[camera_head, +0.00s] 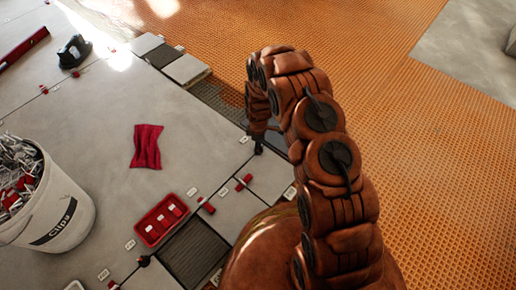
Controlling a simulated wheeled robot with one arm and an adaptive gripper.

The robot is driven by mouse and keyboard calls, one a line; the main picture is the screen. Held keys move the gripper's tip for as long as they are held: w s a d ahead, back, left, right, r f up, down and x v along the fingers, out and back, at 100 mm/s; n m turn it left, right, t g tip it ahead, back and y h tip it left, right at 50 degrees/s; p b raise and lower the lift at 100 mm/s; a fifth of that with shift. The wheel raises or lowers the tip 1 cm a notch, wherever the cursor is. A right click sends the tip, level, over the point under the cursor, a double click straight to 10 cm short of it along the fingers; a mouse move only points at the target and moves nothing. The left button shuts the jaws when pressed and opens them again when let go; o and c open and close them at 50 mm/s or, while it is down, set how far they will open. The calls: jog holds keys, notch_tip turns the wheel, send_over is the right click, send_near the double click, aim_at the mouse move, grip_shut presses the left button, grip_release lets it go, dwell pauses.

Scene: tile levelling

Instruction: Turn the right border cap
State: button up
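Several small red caps stand along the tile joints at the near edge of the grey tiled floor. One red cap (243,183) is just left of my arm, and another red cap (206,206) is lower left of it. My gripper (258,149) points down at the tile edge, above and right of these caps. Its dark fingertips are small, and I cannot tell whether they are open or shut, or whether a cap is between them. My arm hides part of the border to the right, so I cannot tell which cap is the right border one.
A white bucket of clips (72,222) stands at the left. A red tray (161,219) lies beside a dark grate (193,252). A red cloth (146,146) lies on the tiles. Orange honeycomb matting (440,170) covers the right. A black tool (74,51) sits upper left.

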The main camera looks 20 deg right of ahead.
jog(key=shift+f, duration=0.45)
jog(key=shift+s, duration=0.1)
grip_shut()
